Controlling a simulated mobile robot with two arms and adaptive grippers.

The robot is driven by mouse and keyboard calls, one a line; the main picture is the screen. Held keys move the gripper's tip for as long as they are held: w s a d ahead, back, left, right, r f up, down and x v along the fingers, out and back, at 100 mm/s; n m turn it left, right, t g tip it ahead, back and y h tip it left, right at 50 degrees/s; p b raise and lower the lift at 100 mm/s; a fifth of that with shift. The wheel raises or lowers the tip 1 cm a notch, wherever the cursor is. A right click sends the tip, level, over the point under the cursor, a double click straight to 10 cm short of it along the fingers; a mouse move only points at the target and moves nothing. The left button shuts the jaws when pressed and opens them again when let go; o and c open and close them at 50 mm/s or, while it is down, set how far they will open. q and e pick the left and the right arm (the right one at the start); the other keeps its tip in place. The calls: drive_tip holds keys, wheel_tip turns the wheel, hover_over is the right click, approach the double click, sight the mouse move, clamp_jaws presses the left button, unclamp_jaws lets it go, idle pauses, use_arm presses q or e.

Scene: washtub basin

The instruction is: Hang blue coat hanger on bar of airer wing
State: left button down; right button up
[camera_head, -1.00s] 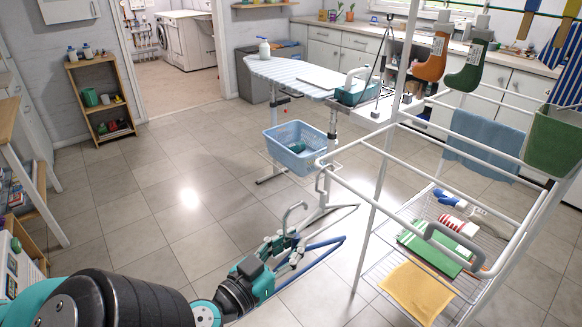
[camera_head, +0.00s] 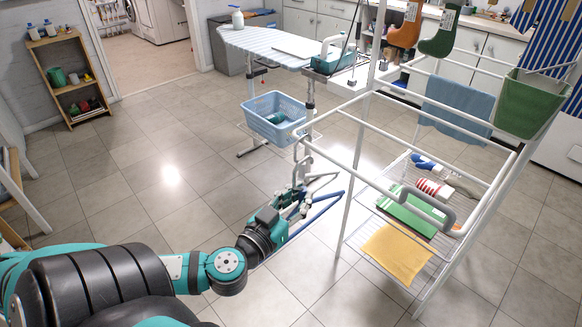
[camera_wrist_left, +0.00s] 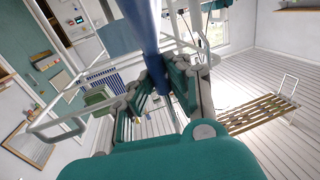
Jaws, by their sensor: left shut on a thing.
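My left gripper (camera_head: 298,203) is shut on the blue coat hanger (camera_head: 325,204), in the middle of the head view. The hanger's blue arms point right, toward the airer; its hook is hard to tell from the pale airer parts behind it. In the left wrist view the hanger (camera_wrist_left: 141,25) runs as a thick blue bar down between the fingers (camera_wrist_left: 168,85). The white airer (camera_head: 349,215) stands to the right, its wing bar (camera_head: 375,184) reaching out near the gripper. I cannot tell whether hanger and bar touch. My right gripper is not in view.
A laundry basket (camera_head: 275,119) sits under the ironing board (camera_head: 270,48). Floor at left is clear.

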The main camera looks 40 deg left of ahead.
sight(324, 197)
use_arm(q)
drive_tip(key=shift+w+d+r+p, duration=0.1)
drive_tip(key=shift+w+p, duration=0.2)
drive_tip(key=shift+w, duration=0.95)
drive_tip(key=shift+w+d+r+p, duration=0.1)
drive_tip(key=shift+w+p, duration=0.15)
drive_tip(key=shift+w, duration=0.95)
drive_tip(key=shift+w+d+f+p, duration=0.1)
drive_tip(key=shift+w+p, duration=0.15)
drive_tip(key=shift+w, duration=0.75)
drive_tip(key=shift+w+d+f+p, duration=0.1)
drive_tip(key=shift+w+p, duration=0.15)
drive_tip(key=shift+w, duration=0.7)
wheel_tip(324, 197, down, 3)
drive_tip(key=b, duration=0.3)
drive_tip(key=shift+s+r, duration=0.1)
drive_tip(key=c, duration=1.2)
unclamp_jaws()
drive_tip(key=shift+s, duration=0.1)
drive_tip(key=s, duration=0.4)
drive_tip(key=s+d, duration=0.1)
drive_tip(key=s, duration=0.6)
drive_tip(key=shift+s+d, duration=0.2)
drive_tip(key=shift+s, duration=0.2)
